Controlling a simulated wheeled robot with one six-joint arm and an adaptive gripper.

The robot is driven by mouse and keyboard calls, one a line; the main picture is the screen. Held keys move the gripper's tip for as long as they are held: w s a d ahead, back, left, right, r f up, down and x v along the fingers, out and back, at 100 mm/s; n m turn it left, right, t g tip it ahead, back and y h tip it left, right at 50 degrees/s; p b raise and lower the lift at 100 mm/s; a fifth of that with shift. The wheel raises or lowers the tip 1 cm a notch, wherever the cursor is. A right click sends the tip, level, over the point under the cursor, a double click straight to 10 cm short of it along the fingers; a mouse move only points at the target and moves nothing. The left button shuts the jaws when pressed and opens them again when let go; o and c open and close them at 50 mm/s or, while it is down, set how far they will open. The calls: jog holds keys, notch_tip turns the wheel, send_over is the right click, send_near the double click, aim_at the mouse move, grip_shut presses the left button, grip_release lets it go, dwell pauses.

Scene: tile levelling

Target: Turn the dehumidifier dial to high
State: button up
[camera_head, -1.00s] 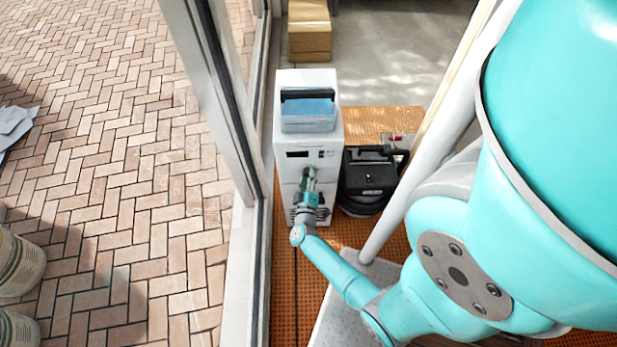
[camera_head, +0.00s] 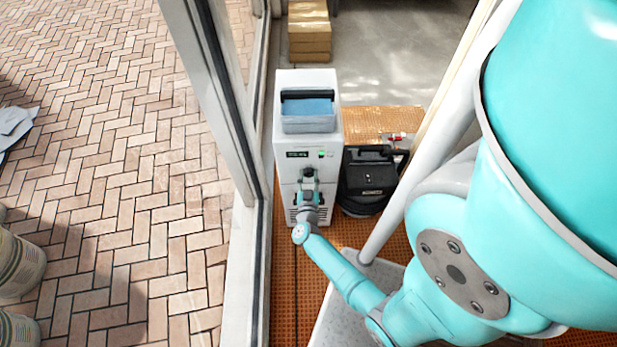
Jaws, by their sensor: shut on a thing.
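The dehumidifier (camera_head: 283,135) is a tall white box with a blue-lidded recess on top, standing upright beside the window frame. On its front, a small dark display (camera_head: 297,154) shows faint green marks, and a green light (camera_head: 322,154) glows to the right of it. My gripper (camera_head: 309,176) is at the front panel below the display, its fingers shut on the dial (camera_head: 308,172). Most of the dial is hidden by the fingers, so its pointer setting cannot be read.
A black vacuum-like machine (camera_head: 368,180) stands close on the right. A white window frame (camera_head: 225,90) runs along the left. Stacked boxes (camera_head: 309,40) stand behind. A pale pole (camera_head: 425,150) slants on the right. Orange matting (camera_head: 283,270) covers the floor.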

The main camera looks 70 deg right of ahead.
jog(key=m, duration=0.6)
jog(key=shift+t, duration=0.4)
jog(key=m, duration=0.5)
jog(key=shift+s+m+t+y, duration=0.1)
jog(key=shift+m+t+y, duration=0.3)
jog(key=m, duration=0.6)
jog(key=shift+d+f+t, duration=0.1)
jog(key=shift+t, duration=0.2)
jog(key=m, duration=0.5)
jog(key=shift+t, duration=0.3)
jog(key=shift+m, duration=0.4)
jog(key=o, duration=1.1)
jog(key=shift+o, duration=0.2)
